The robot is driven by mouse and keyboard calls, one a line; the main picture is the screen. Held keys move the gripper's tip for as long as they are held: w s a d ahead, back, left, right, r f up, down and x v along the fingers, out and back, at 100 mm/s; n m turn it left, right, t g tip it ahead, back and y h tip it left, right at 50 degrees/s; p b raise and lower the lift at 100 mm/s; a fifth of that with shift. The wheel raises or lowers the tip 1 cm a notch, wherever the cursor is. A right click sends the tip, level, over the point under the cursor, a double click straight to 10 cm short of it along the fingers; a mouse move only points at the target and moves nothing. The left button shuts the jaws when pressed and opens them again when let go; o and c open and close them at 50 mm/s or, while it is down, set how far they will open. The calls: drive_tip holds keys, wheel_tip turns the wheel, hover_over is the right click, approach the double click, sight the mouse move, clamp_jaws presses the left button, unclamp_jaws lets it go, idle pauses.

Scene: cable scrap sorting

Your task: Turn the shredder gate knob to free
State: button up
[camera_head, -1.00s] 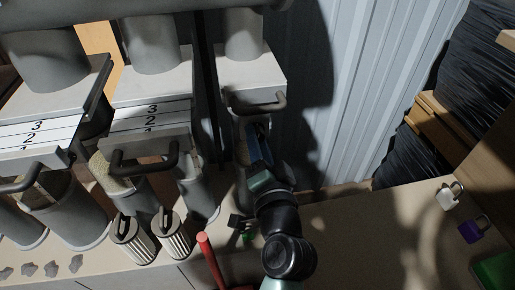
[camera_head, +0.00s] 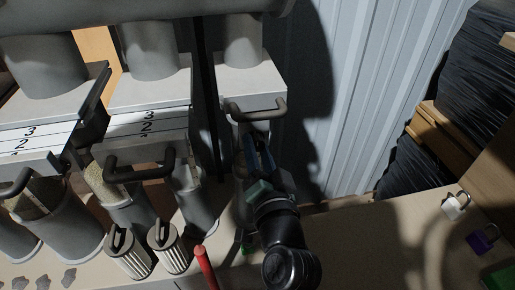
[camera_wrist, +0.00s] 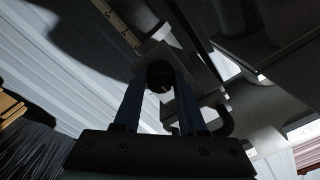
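A dark round knob (camera_wrist: 160,76) with a light mark on its face shows in the wrist view, on a pale grey mount. My gripper (camera_wrist: 160,88) has two blue fingers standing apart, one on each side of the knob near the tips. I cannot tell whether they touch it. In the head view my gripper (camera_head: 259,152) is below the handle (camera_head: 257,113) of the rightmost grey gate, close to the pipe beneath it. The gripper and arm hide the knob there.
Gates with looped dark handles (camera_head: 140,172) and number labels stand to the left. Two striped canisters (camera_head: 170,252) and a red rod (camera_head: 205,268) stand on the counter. The corrugated wall (camera_head: 360,90) is behind.

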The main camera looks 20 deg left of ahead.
drive_tip(key=o, duration=0.4)
drive_tip(key=shift+c, duration=0.2)
drive_tip(key=b+v, duration=0.1)
drive_tip(key=v, duration=1.2)
